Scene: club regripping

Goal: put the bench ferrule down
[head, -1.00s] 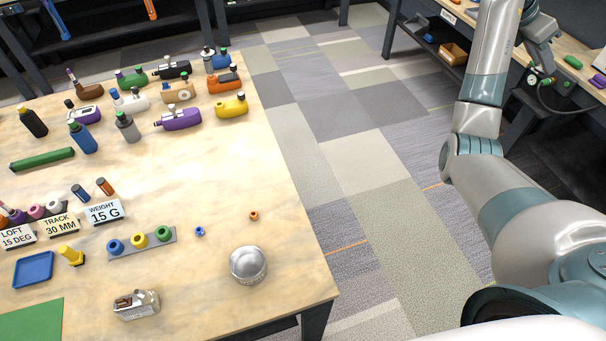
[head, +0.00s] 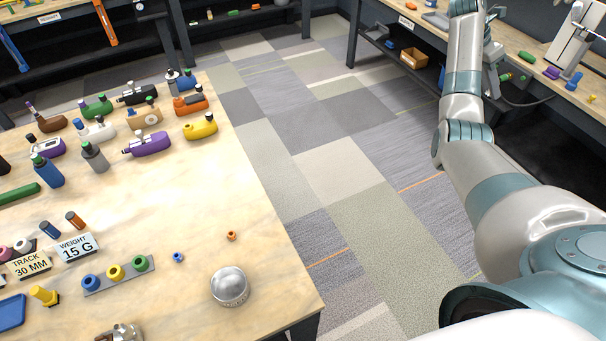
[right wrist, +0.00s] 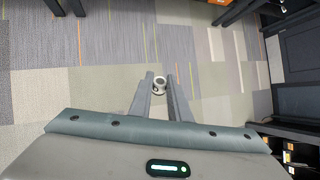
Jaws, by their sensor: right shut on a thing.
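My right gripper (right wrist: 160,77) is shut on a small pale grey ring, which I take to be the bench ferrule (right wrist: 160,86). The ring sits between the fingertips in the right wrist view, with carpet floor below and beyond it. In the head view my right arm reaches away up the right side, and the gripper (head: 491,55) is partly hidden behind it, near the edge of the far right workbench (head: 532,70). The ring cannot be made out there. My left gripper is not in view.
The right workbench carries a pale stand (head: 575,45) and small coloured pieces. Open carpet lies between.

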